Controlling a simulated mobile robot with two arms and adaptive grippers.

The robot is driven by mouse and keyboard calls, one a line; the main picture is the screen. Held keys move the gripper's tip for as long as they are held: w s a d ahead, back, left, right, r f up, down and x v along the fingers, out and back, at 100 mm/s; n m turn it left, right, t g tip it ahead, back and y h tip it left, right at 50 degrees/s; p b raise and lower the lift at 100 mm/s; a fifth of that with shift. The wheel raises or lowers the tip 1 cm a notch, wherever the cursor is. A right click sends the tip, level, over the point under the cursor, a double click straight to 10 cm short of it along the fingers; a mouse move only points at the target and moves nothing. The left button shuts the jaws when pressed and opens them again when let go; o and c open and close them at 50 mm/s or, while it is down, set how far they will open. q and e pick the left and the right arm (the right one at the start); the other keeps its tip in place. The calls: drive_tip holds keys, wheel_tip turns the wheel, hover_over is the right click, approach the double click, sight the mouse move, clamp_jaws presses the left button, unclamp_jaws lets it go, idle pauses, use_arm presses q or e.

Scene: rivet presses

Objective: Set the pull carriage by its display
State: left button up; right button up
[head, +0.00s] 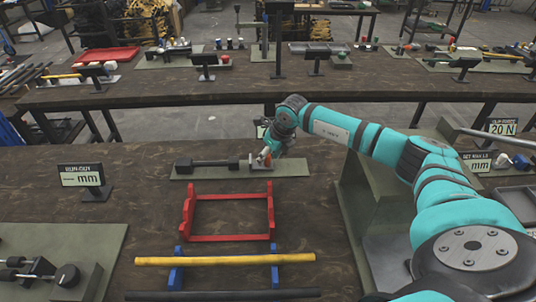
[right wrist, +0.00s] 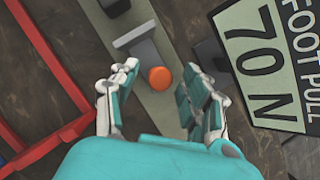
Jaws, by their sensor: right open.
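My right gripper (head: 264,158) is open above a green-grey base plate (head: 294,168) in the middle of the near bench. In the right wrist view its two fingers (right wrist: 160,105) stand on either side of an orange round knob (right wrist: 159,78), with gaps showing on both sides. The knob sits by a grey T-shaped block (right wrist: 138,42) on the plate, perhaps the pull carriage. A black bar-shaped part (head: 212,163) lies along the plate's left half. A display sign (right wrist: 275,65) beside the plate reads "FOOT PULL 70 N". My left gripper is not in view.
A red frame (head: 230,237) and a yellow rod (head: 225,259) on blue stands lie in front of the plate. A second bench (head: 180,93) with more fixtures is behind.

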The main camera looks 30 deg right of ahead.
clamp_jaws()
idle(0.3)
drive_tip(key=shift+d+f+b, duration=0.15)
drive_tip(key=shift+b, duration=0.25)
drive_tip(key=shift+s, duration=0.1)
drive_tip(key=shift+r, duration=0.2)
unclamp_jaws()
